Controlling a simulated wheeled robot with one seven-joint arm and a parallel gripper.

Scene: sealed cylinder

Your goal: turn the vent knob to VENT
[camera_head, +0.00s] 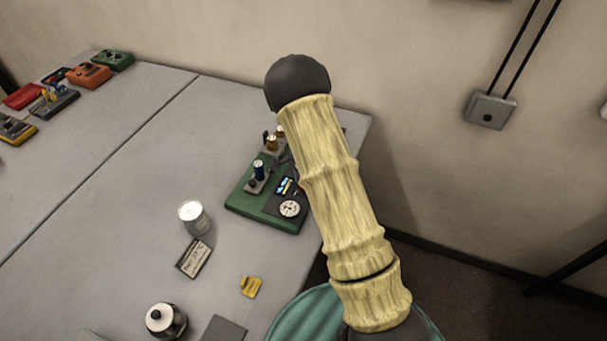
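A green board (236,203) lies near the right edge of the grey table, partly hidden behind my arm. It carries a blue-topped upright part (258,168), a dark panel with small blue marks (285,186) and a round white dial (290,209). Brass-coloured fittings (272,143) stand at its far end, close beside my arm. I cannot tell which part is the vent knob, and no VENT lettering is readable. My yellowish sleeved arm, with a dark rounded joint at its top, crosses in front of the board's right side. I cannot make out my gripper's fingers.
A white can (193,217), a printed card (193,258), a yellow tag (251,286) and a black-and-white container (166,320) are on the grey table (110,225). Several coloured devices sit at the far left. The table's middle left is clear. A wall box (490,109) hangs at right.

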